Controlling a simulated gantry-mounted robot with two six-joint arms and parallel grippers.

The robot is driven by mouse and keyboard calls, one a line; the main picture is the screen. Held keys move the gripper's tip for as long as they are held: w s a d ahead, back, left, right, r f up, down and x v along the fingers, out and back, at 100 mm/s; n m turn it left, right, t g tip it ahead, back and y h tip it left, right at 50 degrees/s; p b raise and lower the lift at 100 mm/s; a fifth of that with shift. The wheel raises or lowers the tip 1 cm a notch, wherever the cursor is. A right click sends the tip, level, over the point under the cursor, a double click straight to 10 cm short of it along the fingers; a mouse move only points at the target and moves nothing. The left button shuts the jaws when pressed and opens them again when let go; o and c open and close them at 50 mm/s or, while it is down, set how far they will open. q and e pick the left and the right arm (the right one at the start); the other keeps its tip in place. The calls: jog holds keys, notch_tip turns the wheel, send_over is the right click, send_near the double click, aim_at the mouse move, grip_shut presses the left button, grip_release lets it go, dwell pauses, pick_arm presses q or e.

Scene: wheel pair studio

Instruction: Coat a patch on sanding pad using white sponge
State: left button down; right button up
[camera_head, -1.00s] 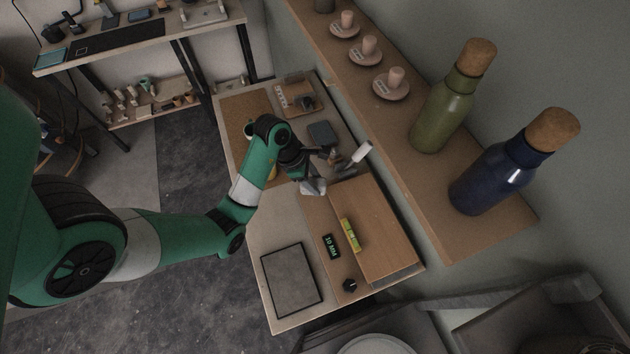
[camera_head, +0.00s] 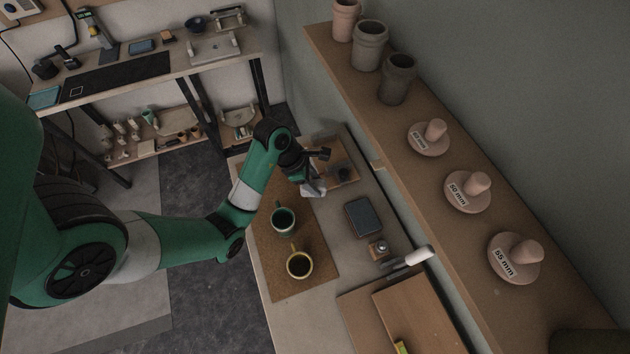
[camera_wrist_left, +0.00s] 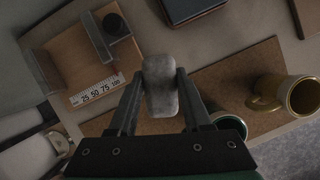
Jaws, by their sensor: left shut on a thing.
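My left gripper (camera_head: 311,186) is shut on a pale grey-white block, the white sponge (camera_wrist_left: 160,84), which sits between both fingers in the left wrist view. In the head view the gripper is above the far end of the bench, close to the wooden tray, and the sponge is hard to make out there. A dark grey rounded slab (camera_head: 362,217) lies on the bench to the right of the gripper. I cannot tell whether it is the sanding pad. It also shows at the top of the left wrist view (camera_wrist_left: 190,8). My right gripper is in neither view.
A wooden tray (camera_wrist_left: 84,64) with a numbered scale is beside the gripper. A green mug (camera_head: 283,220) and a yellow mug (camera_head: 299,265) stand on a cork mat (camera_head: 265,254). A white-handled tool (camera_head: 408,258) lies farther right. A shelf (camera_head: 420,185) with pots runs along the wall.

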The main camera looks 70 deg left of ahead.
pick_arm(q)
jog(key=w+d+r+m+b, duration=0.1)
jog(key=w+d+r+b, duration=0.25)
jog(key=w+d, duration=0.8)
jog(key=shift+h, duration=0.3)
jog(key=f+b, duration=0.3)
jog(key=f, duration=0.1)
jog(key=f+b, duration=0.2)
jog(key=shift+w+a+b, duration=0.15)
jog(key=shift+a+b, duration=0.15)
jog(key=shift+a, duration=0.1)
jog(key=shift+f+b, duration=0.55)
dwell(1.2)
notch_tip(320, 180, up, 7)
jog(key=p, duration=0.7)
jog(key=shift+r, duration=0.1)
dwell(0.4)
